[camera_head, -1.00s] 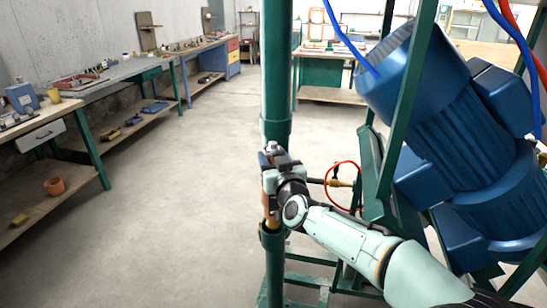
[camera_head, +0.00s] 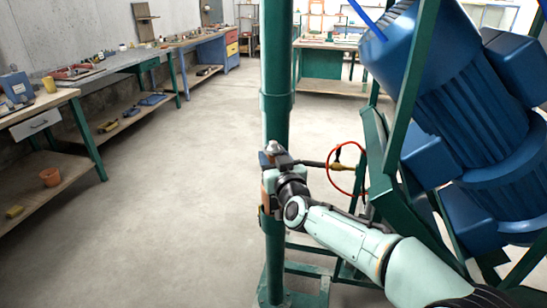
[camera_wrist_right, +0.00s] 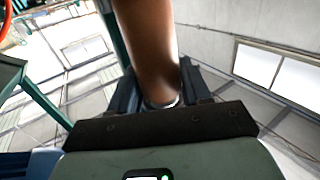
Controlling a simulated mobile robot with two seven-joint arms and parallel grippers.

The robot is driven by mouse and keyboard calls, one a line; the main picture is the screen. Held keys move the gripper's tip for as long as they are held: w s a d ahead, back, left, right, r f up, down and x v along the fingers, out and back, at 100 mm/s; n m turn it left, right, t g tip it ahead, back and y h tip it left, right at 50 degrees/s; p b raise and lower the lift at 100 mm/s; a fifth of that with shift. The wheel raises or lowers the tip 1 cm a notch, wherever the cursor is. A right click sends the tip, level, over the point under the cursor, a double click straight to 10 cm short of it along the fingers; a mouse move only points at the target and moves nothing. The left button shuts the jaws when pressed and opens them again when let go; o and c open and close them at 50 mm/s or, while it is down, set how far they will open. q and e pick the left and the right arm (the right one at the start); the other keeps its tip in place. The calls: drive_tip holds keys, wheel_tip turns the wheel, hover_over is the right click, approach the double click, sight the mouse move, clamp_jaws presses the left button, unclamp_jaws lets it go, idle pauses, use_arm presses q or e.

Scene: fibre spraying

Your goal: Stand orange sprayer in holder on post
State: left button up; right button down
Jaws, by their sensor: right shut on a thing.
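My right gripper (camera_head: 272,172) is shut on the orange sprayer, at the green post (camera_head: 277,60). In the head view only a small orange-brown part of the sprayer (camera_head: 265,196) shows at the gripper's left side. In the right wrist view the sprayer (camera_wrist_right: 147,45) is a brown-orange cylinder standing between the dark fingers (camera_wrist_right: 160,95). The green holder (camera_head: 265,222) is on the post just below the gripper. The gripper hides most of it, so I cannot tell whether the sprayer's lower end is inside it. My left gripper is not in view.
A big blue motor (camera_head: 470,120) in a green frame (camera_head: 408,90) stands close on the right, above my right arm. Workbenches (camera_head: 85,85) line the left wall. The floor (camera_head: 170,200) between is clear.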

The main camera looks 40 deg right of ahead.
drive_tip(key=shift+f+b, duration=0.25)
drive_tip(key=shift+b, duration=0.15)
idle(0.5)
drive_tip(key=shift+c, duration=2.1)
unclamp_jaws()
drive_tip(key=shift+f, duration=0.35)
drive_tip(key=shift+s+a+r, duration=0.1)
drive_tip(key=shift+s, duration=0.1)
drive_tip(key=v, duration=1.3)
drive_tip(key=shift+b, duration=0.45)
drive_tip(key=shift+r, duration=0.1)
